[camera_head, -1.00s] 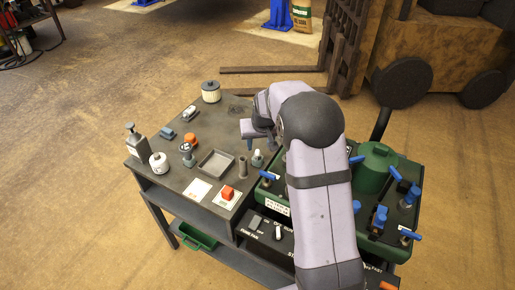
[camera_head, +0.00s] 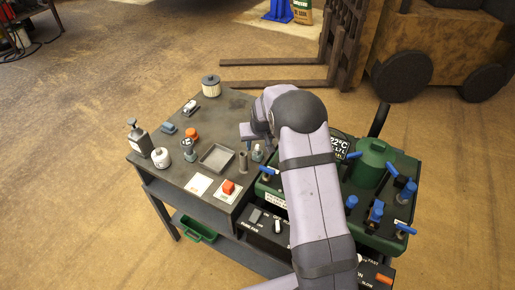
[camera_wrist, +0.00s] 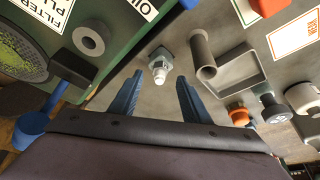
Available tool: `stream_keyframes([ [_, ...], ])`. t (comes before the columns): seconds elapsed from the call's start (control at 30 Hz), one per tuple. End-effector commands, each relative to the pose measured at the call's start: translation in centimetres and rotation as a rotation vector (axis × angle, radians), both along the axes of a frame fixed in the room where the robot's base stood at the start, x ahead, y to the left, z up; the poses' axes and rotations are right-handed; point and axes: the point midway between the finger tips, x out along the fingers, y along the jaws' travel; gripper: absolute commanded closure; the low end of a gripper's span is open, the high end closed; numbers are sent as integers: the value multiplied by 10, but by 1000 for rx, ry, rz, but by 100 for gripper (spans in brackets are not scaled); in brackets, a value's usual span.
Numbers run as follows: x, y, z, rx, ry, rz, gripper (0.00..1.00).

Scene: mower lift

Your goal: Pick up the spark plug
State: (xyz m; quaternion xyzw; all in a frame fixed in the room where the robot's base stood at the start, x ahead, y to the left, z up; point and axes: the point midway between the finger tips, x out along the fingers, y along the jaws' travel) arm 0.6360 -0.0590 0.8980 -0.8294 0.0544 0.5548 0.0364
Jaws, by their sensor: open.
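The spark plug (camera_wrist: 160,66) has a white tip and a grey hexagonal body. It stands upright on the grey bench, and in the head view it is a small pale piece (camera_head: 257,153) just below my gripper (camera_head: 247,134). In the wrist view my gripper (camera_wrist: 160,88) is open, with its two blue fingers apart and empty. The plug lies between and slightly beyond the fingertips in that view. I cannot tell the exact height of the fingers above it.
A grey tube (camera_head: 243,162) stands close beside the plug, with a shallow square tray (camera_head: 215,157) left of it. The green panel (camera_head: 268,184) with blue-handled valves borders the plug's other side. A red button (camera_head: 228,187), an orange cap (camera_head: 191,134) and bottles stand farther left.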

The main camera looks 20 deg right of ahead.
Motion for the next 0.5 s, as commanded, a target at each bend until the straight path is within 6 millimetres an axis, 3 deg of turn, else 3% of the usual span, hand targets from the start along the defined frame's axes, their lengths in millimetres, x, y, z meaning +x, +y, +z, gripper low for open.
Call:
stream_keyframes([
  [0.2,7,-1,-17,0,1,0,57],
  [0.5,9,-1,-21,0,-1,0,57],
])
